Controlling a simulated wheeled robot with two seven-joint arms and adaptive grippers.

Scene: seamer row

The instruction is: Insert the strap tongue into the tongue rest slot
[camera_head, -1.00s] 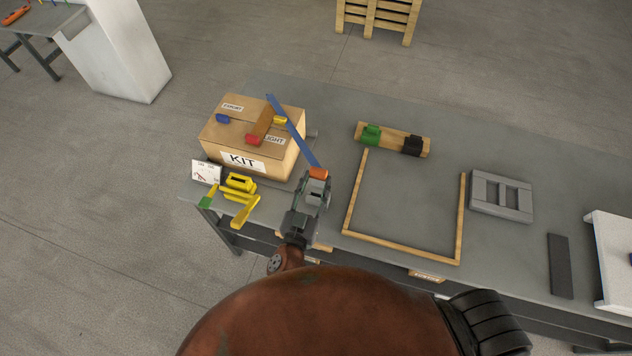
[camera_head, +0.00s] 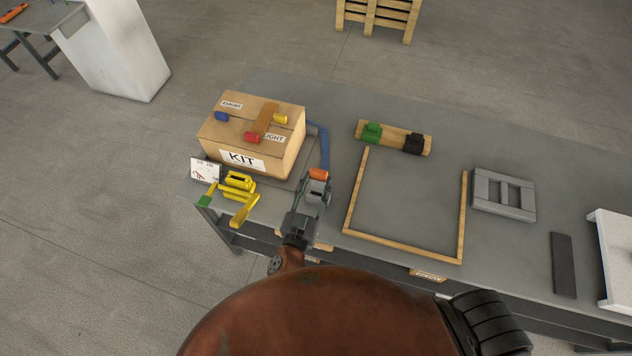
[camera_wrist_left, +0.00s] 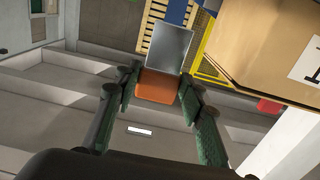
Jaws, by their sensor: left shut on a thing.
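My left gripper (camera_head: 318,188) is shut on the strap tongue, whose orange part (camera_head: 318,174) shows just beyond the fingers in the head view. The wrist view shows the orange block (camera_wrist_left: 158,86) between the green finger pads, with a flat grey plate (camera_wrist_left: 170,50) extending past it. A blue strap (camera_head: 325,150) shows beyond the orange part, right of the KIT box (camera_head: 270,155). My right gripper is not in view.
Yellow pieces (camera_head: 239,182) and a small card (camera_head: 205,171) sit at the table's left corner. A wooden board (camera_head: 394,138) bears green and black buckles. A wooden frame (camera_head: 348,203) encloses clear table. A dark strip (camera_head: 563,265) lies right.

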